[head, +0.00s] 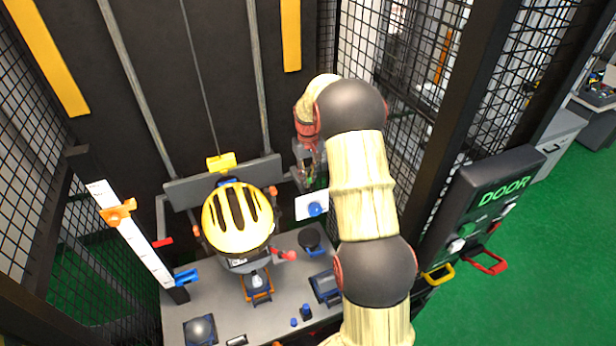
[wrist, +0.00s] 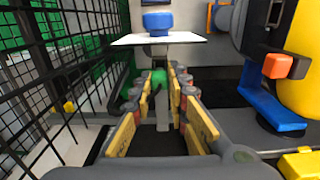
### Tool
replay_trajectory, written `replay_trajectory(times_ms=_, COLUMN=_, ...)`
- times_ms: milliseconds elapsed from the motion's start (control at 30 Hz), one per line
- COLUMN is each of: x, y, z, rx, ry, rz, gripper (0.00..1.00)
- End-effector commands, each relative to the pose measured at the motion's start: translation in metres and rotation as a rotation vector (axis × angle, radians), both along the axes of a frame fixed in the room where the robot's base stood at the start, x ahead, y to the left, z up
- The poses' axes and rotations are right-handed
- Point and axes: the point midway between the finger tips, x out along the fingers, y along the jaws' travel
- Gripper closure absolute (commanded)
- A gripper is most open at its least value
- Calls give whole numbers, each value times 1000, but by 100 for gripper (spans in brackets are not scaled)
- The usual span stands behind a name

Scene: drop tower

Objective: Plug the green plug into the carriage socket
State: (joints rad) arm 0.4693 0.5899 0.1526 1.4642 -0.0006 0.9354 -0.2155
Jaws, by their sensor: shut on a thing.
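My gripper (wrist: 160,88) is shut on the green plug (wrist: 159,76), which shows as a small green piece between the yellow-padded fingertips in the wrist view. The fingers hide much of the plug. In the head view my gripper (head: 311,172) is just right of the carriage (head: 178,191), a grey crossbar on the tower rails. A yellow block (head: 221,162) sits on top of the crossbar. I cannot make out the carriage socket or whether the plug touches anything.
A yellow helmet with black stripes (head: 237,218) stands left of my gripper. A white plate (head: 305,207) with a blue knob (head: 315,209) is close ahead of the fingertips. Mesh walls flank the tower; a DOOR panel (head: 500,190) stands right.

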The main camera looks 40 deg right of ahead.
Motion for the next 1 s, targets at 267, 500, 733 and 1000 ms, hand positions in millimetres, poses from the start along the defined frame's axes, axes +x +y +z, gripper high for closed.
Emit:
replay_trajectory(times_ms=267, x=0, y=0, z=-3, rx=0, ry=-1, rz=0, gripper=98)
replay_trajectory(times_ms=500, x=0, y=0, z=-7, rx=0, ry=0, rz=0, gripper=98)
replay_trajectory(times_ms=733, x=0, y=0, z=-15, rx=0, ry=0, rz=0, gripper=98)
replay_trajectory(times_ms=1000, x=0, y=0, z=-25, rx=0, ry=0, rz=0, gripper=98)
